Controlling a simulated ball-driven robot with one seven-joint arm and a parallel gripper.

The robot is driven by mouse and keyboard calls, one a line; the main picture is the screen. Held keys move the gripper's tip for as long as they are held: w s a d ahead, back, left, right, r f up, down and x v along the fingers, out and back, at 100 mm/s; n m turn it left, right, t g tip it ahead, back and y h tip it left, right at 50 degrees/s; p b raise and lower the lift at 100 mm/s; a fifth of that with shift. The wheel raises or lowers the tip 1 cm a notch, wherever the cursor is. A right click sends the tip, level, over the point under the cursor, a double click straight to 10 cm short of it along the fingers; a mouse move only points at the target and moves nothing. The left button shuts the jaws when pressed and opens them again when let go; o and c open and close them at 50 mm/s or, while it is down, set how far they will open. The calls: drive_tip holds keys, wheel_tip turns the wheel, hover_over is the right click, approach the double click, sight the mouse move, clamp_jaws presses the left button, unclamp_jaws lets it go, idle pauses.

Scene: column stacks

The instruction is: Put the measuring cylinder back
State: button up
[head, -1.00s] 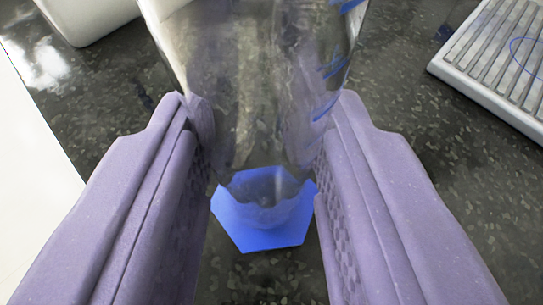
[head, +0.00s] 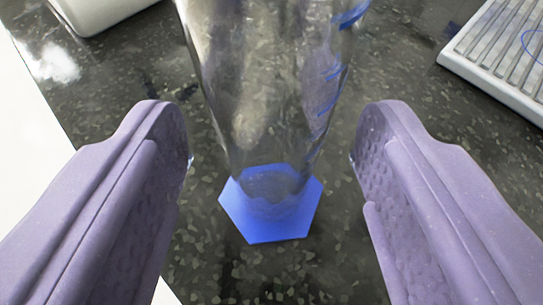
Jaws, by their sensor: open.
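The measuring cylinder (head: 268,100) is clear, with blue graduation marks and a blue hexagonal foot (head: 265,228). It stands upright on the dark speckled counter, its upper part cut off by the top of the view. My gripper (head: 272,145) is open, with one purple finger on each side of the cylinder. There is a visible gap between each finger and the glass.
A white grooved rack or tray (head: 500,62) lies at the upper right. A white container (head: 100,12) is at the upper left. The counter's edge runs down the left side, with a white area beyond it. The counter (head: 400,70) around the foot is clear.

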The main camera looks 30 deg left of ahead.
drive_tip(key=p+v, duration=0.3)
drive_tip(key=v, duration=0.8)
drive_tip(key=shift+r, duration=0.1)
drive_tip(key=w+d+r+m+t, duration=0.1)
drive_tip(key=w+d+r, duration=0.4)
drive_tip(key=r, duration=0.4)
drive_tip(key=w+d+r+m, duration=0.1)
drive_tip(key=w+d+r, duration=0.1)
drive_tip(key=w+r, duration=0.6)
drive_tip(key=w+d+r+m+t, duration=0.1)
drive_tip(key=w+d+r, duration=0.3)
drive_tip(key=r, duration=0.7)
drive_tip(key=s+d+r+m+h, duration=0.1)
drive_tip(key=s+d+r+h, duration=0.2)
drive_tip(key=d+r, duration=0.7)
drive_tip(key=s+d+r+m+t+h, duration=0.1)
drive_tip(key=s+d+r+h, duration=0.2)
drive_tip(key=d+r, duration=0.8)
drive_tip(key=s+r, duration=0.1)
drive_tip(key=s, duration=0.1)
drive_tip(key=shift+s+r+m+t, duration=0.3)
drive_tip(key=shift+s+r+m, duration=0.05)
drive_tip(key=shift+m, duration=0.05)
